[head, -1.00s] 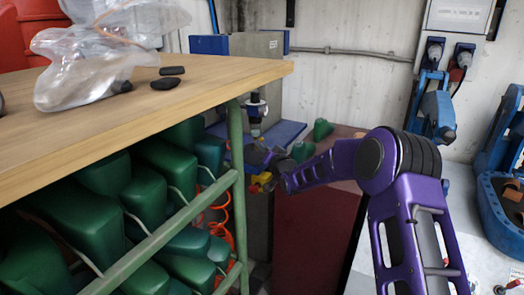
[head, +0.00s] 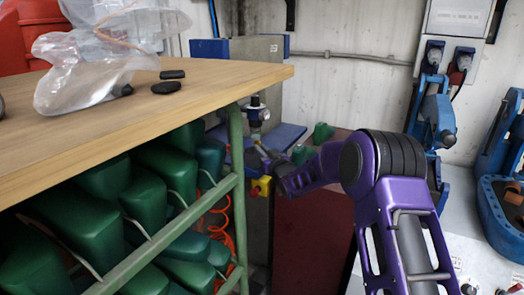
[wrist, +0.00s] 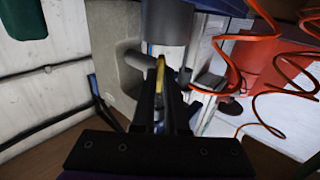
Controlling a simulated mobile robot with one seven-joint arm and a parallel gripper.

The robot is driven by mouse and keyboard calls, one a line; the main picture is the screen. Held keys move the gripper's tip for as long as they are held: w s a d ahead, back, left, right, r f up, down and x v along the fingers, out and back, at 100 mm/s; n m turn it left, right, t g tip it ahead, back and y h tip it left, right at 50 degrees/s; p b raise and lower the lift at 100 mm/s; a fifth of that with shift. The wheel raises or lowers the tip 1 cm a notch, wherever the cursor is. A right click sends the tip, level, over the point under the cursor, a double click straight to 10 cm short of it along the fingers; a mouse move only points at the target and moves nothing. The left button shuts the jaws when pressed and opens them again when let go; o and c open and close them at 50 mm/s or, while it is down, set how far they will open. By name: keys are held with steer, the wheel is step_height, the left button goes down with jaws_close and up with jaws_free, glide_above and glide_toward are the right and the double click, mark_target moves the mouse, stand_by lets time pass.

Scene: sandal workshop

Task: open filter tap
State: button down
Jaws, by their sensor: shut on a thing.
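The filter unit (head: 257,112), with a dark top and pale body, stands behind the far corner of the bench. In the wrist view, its grey cylinder (wrist: 168,22) is just ahead of my gripper. A thin yellow tap lever (wrist: 160,66) lies between the tips of my gripper (wrist: 161,88), which is shut on it. In the head view my gripper (head: 264,160) is below the filter unit, small and partly hidden among dark parts. The lever itself cannot be made out there.
A yellow box (head: 261,186) is just below my gripper. A wooden bench (head: 225,75) on a green frame (head: 238,185) stands close at left, with green blocks (head: 110,190) beneath. Orange coiled hose (wrist: 262,75) hangs right of my gripper in the wrist view.

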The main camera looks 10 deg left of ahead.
steer(key=shift+r, duration=0.1)
stand_by(0.3)
steer(key=c, duration=0.9)
jaws_free()
steer(key=shift+c, duration=0.2)
steer(key=v, duration=1.7)
steer(key=shift+d, duration=0.15)
steer(key=shift+s, duration=0.15)
